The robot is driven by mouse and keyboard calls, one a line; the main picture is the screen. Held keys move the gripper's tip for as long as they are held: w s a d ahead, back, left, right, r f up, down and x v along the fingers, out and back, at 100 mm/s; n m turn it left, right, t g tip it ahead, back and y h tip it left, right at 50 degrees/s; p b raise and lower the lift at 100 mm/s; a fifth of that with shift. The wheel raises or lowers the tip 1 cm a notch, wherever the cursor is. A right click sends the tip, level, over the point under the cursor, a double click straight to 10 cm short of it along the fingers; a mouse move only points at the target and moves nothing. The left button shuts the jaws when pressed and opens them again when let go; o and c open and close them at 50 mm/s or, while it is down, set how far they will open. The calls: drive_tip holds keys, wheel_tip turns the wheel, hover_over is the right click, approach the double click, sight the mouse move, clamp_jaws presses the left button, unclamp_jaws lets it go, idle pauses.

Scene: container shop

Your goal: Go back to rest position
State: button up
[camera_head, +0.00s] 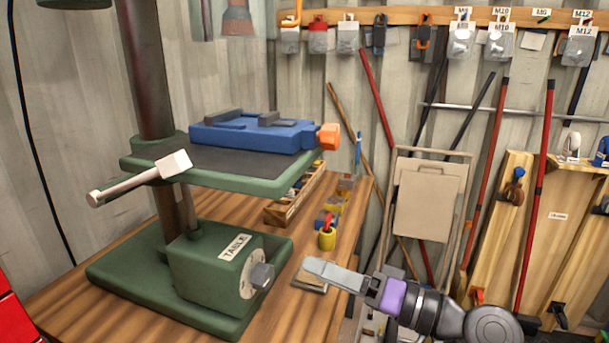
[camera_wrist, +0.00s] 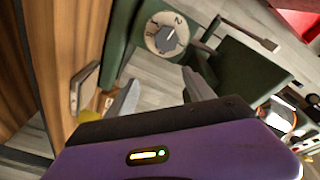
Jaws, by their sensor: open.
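My gripper (camera_head: 335,275) is at the lower middle of the head view, in front of the wooden workbench (camera_head: 300,320) and to the right of the green drill press base. In the wrist view its two grey fingers (camera_wrist: 160,92) stand apart with nothing between them. The grey knob (camera_head: 262,276) on the press's green box faces my gripper. The knob also shows in the wrist view (camera_wrist: 168,40), beyond the fingertips, with a white dial around it. From these views I cannot tell the exact distance between fingers and knob.
The drill press table (camera_head: 215,180) carries a blue vise (camera_head: 250,135) with an orange end. A light lever (camera_head: 140,178) sticks out below it. A yellow cup (camera_head: 327,238) and a wooden tray (camera_head: 295,200) sit on the bench. Tools and wooden boards (camera_head: 560,220) line the right wall.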

drive_tip(key=w+d+f+m+t+h, duration=0.1)
drive_tip(key=d+f+m+t+h, duration=0.5)
drive_tip(key=d+h, duration=0.25)
drive_tip(key=s+d+f+t+h, duration=0.1)
drive_tip(key=s+d+f+h, duration=0.25)
drive_tip(key=s, duration=0.35)
drive_tip(key=s+d+f+t+h, duration=0.2)
drive_tip(key=s+d+f+h, duration=0.15)
drive_tip(key=s+d, duration=0.2)
drive_tip(key=s+a+f+n+g, duration=0.1)
drive_tip(key=s+f+n+g, duration=0.1)
drive_tip(key=s, duration=1.3)
drive_tip(key=s+a+f+n+g, duration=0.1)
drive_tip(key=s+n, duration=0.1)
drive_tip(key=s, duration=1.3)
wheel_tip(320, 180, up, 15)
drive_tip(key=p, duration=1.5)
drive_tip(key=shift+w+d+r+p, duration=0.15)
drive_tip(key=shift+w+d+p, duration=0.1)
drive_tip(key=shift+w+p, duration=0.15)
drive_tip(key=shift+h, duration=0.25)
